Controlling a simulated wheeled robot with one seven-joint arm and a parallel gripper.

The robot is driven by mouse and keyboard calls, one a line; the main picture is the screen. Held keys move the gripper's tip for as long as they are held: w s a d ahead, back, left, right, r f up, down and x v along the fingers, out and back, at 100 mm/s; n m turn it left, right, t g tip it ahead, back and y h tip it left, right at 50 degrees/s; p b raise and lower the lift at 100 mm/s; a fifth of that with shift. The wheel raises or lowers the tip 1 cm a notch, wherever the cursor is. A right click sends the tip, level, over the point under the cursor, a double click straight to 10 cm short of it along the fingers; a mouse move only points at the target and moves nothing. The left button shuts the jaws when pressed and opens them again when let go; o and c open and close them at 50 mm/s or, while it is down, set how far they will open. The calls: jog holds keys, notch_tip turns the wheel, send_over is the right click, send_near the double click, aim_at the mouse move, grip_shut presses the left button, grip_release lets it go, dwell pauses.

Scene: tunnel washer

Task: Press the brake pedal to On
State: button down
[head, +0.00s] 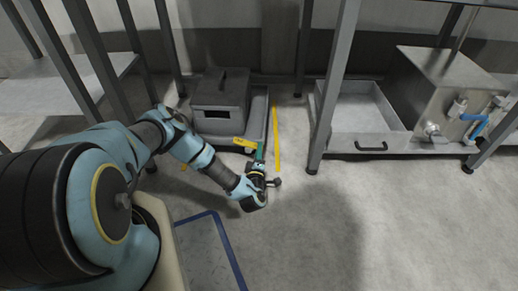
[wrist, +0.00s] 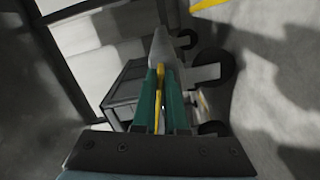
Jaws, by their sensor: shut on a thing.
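The yellow brake pedal (head: 243,142) sits low at the front edge of a small grey cart (head: 262,108), near the floor. My gripper (head: 260,153) reaches down to the cart's front, at the pedal's right end. In the wrist view its two green fingers (wrist: 163,100) are close together, with a thin yellow strip of the pedal (wrist: 160,84) between them. The gripper is shut on it. The fingers hide much of the pedal, and I cannot tell its On or Off position.
A dark grey box (head: 220,98) rides on the cart. A yellow floor line (head: 278,138) runs along its right. A metal table leg (head: 322,135) and a low tray with a handle (head: 370,146) stand to the right.

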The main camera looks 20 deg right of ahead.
dwell(0.3)
jog(key=c, duration=1)
grip_release()
jog(key=shift+o, duration=0.2)
